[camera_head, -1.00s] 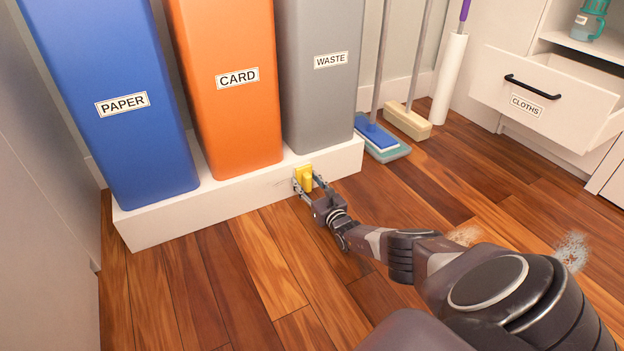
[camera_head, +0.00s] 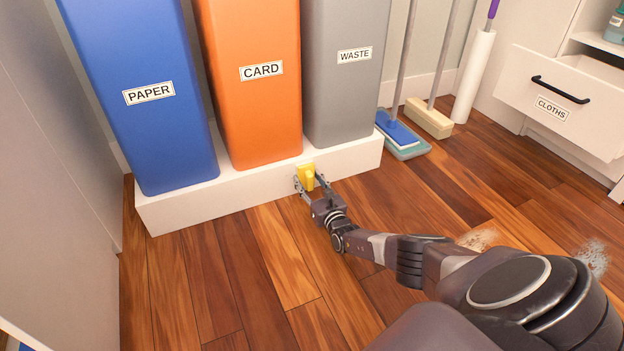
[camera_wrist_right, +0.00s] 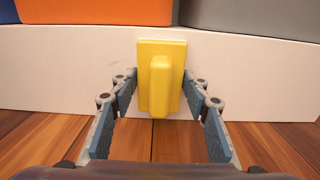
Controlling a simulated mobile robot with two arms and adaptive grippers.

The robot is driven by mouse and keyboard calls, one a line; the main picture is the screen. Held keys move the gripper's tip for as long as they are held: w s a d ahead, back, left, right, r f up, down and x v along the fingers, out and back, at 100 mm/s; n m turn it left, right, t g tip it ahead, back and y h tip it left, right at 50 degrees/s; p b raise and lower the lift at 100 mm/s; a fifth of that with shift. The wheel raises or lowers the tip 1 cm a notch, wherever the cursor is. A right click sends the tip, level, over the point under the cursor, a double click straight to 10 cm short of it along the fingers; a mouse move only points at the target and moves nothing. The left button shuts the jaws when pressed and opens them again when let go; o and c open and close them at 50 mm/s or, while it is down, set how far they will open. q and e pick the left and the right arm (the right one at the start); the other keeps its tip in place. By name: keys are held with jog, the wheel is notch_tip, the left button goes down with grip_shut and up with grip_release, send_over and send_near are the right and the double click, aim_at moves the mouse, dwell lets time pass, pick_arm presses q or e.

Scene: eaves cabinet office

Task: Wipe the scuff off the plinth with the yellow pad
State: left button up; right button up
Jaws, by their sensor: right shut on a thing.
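The yellow pad (camera_head: 306,176) is against the front face of the white plinth (camera_head: 215,205), below the gap between the orange and grey bins. My right gripper (camera_head: 312,184) is shut on the pad. In the right wrist view the pad (camera_wrist_right: 160,78) is upright, its raised grip facing me, with a finger at each side. My left gripper is out of view.
Blue paper (camera_head: 150,130), orange card (camera_head: 255,110) and grey waste (camera_head: 348,100) bins stand on the plinth. A blue flat mop (camera_head: 400,140) and a broom (camera_head: 430,118) stand to its right. An open drawer labelled cloths (camera_head: 550,95) juts out.

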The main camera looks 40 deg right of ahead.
aim_at(277, 182)
jog(key=shift+w+a+r, duration=0.1)
jog(key=shift+w+a, duration=0.1)
jog(key=shift+a, duration=0.6)
jog(key=shift+w+a+f, duration=0.1)
jog(key=shift+w+a, duration=0.1)
jog(key=shift+a, duration=0.55)
jog(key=shift+w+a+r, duration=0.1)
jog(key=shift+w+a, duration=0.1)
jog(key=shift+a, duration=0.6)
jog(key=shift+w+a, duration=0.25)
jog(key=shift+a, duration=0.9)
jog(key=shift+w+a, duration=0.2)
jog(key=shift+a, duration=0.95)
jog(key=p+v, duration=0.2)
jog(key=shift+s+a, duration=0.1)
jog(key=shift+s, duration=0.25)
jog(key=shift+p+v, duration=0.85)
jog(key=shift+v, duration=0.4)
jog(key=shift+s+a, duration=0.1)
jog(key=shift+s, duration=0.3)
